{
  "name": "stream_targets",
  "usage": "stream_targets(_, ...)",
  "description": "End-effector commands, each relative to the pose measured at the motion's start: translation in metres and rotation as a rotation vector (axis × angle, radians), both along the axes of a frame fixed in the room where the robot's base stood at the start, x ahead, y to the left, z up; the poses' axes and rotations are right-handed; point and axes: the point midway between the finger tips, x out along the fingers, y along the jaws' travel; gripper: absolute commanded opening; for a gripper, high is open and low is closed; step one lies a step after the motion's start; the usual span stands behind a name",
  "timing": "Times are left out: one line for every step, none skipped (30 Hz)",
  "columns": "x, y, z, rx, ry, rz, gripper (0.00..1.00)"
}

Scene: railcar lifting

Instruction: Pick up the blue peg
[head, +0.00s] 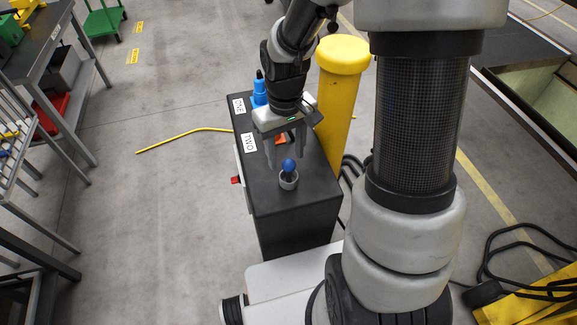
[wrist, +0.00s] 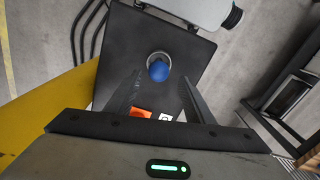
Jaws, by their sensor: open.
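The blue peg (head: 288,165) has a round blue head and stands in a grey ring-shaped holder (head: 288,181) on top of the black cabinet. The wrist view shows its blue head (wrist: 159,71) from above, inside the holder's pale rim. My gripper (head: 286,157) is over the cabinet top, fingers pointing down and apart. In the wrist view, the fingertips (wrist: 160,82) lie to either side of the peg's line, just short of its head. How high the fingertips are above the cabinet top is hard to tell.
The black cabinet (head: 296,215) carries labels ONE and TWO. A blue bottle-like object (head: 259,91) stands at its far end. A yellow post (head: 341,85) stands close on the right. An orange item (wrist: 141,112) lies on the cabinet between my fingers' view.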

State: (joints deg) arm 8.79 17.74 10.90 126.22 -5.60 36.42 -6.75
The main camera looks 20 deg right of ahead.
Motion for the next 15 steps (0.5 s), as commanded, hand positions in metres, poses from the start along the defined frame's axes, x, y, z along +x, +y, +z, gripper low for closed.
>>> stream_targets(-0.005,-0.003,-0.008,0.001,0.006,-0.002,0.48)
stream_targets(-0.007,-0.004,-0.013,0.0,0.007,-0.002,0.48)
stream_targets(-0.009,-0.005,-0.019,0.001,0.006,-0.002,0.48)
stream_targets(-0.009,-0.005,-0.024,0.001,0.005,-0.001,0.48)
stream_targets(-0.008,-0.005,-0.028,0.001,0.004,0.0,0.48)
stream_targets(-0.008,-0.005,-0.032,0.0,0.004,0.001,0.48)
stream_targets(-0.008,-0.005,-0.035,0.0,0.003,0.001,0.48)
stream_targets(-0.008,-0.005,-0.037,0.0,0.003,0.0,0.48)
stream_targets(-0.008,-0.005,-0.039,0.001,0.002,0.0,0.48)
stream_targets(-0.008,-0.005,-0.039,0.001,0.002,-0.001,0.48)
stream_targets(-0.007,-0.005,-0.04,0.001,0.001,-0.001,0.48)
stream_targets(-0.007,-0.005,-0.04,0.001,0.001,-0.001,0.48)
stream_targets(-0.007,-0.005,-0.04,0.0,0.001,-0.001,0.48)
stream_targets(-0.007,-0.005,-0.04,0.0,0.001,-0.001,0.48)
stream_targets(-0.007,-0.005,-0.04,0.0,0.001,-0.001,0.48)
